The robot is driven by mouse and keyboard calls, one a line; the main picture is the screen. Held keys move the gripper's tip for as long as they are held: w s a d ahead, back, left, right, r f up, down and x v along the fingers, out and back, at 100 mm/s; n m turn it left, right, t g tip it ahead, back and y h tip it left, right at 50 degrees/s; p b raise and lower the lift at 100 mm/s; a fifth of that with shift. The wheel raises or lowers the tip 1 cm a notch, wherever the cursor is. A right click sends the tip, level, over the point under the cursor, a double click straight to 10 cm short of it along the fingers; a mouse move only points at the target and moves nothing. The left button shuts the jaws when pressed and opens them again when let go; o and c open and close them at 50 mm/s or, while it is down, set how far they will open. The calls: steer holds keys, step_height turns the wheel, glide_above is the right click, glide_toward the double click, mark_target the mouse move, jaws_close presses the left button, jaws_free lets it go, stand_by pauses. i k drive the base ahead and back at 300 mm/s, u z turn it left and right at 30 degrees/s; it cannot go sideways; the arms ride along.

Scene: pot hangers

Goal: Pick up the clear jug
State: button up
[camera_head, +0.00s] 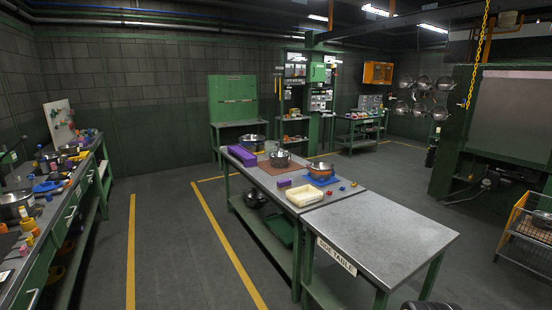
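I cannot make out the clear jug for certain. A small pale, greyish vessel (271,146) stands at the far end of the middle table (385,232), between two metal pots, and may be it. It is too small to tell whether it is see-through or has a handle. My gripper is not in view.
The table also holds a purple block (242,155), a metal pot (280,159), a cream tray (305,195) and a blue tray (321,178). A cluttered green bench (72,212) runs along the left. A wire cart (524,232) stands right. Floor between bench and table is clear.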

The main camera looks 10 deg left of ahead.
mark_target(270, 146)
steer(key=z, duration=1.45)
steer(key=i, duration=5.55)
steer(key=u, duration=2.9)
steer(key=i, duration=0.4)
steer(key=z, duration=0.05)
